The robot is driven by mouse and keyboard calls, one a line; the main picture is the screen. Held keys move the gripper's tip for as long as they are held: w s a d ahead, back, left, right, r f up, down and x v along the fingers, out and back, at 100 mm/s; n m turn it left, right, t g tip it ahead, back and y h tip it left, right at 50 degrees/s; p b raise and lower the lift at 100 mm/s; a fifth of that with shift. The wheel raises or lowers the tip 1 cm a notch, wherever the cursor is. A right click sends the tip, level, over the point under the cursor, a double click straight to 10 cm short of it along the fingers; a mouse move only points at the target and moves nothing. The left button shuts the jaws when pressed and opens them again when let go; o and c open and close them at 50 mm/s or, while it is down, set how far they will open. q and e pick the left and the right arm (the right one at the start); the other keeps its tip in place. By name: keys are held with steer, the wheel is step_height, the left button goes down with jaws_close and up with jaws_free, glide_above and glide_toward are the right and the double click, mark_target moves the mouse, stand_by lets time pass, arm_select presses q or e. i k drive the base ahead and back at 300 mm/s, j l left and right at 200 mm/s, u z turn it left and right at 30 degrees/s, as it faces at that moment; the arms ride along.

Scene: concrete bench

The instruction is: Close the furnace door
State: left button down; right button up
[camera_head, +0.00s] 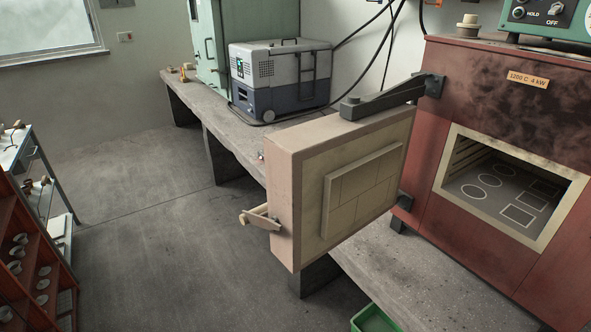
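The red furnace (470,105) stands on the bench at the right, with a label on its front. Its square opening shows a pale frame (449,184) and an inner floor with white outlined shapes. The furnace door (318,170) stands wide open, swung out to the left on a dark hinge arm (382,99). Its inner face, with a raised brick-lined block, is toward the right. A handle (262,217) with a pale knob sticks out from the door's free edge. Neither of my grippers is in view.
The concrete bench (408,283) runs from back left to front right. A grey cool box (280,75) and a green cabinet (209,45) stand behind the door. A green tray (374,319) is at the bottom. A red rack (32,250) is at left. The floor between is clear.

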mark_target(328, 179)
steer(key=i+j+z, duration=0.2)
steer(key=z, duration=0.15)
steer(key=i+j+z, duration=0.15)
steer(key=j+z, duration=0.25)
steer(key=i+j+z, duration=0.1)
steer(key=j+z, duration=0.25)
steer(key=l, duration=0.2)
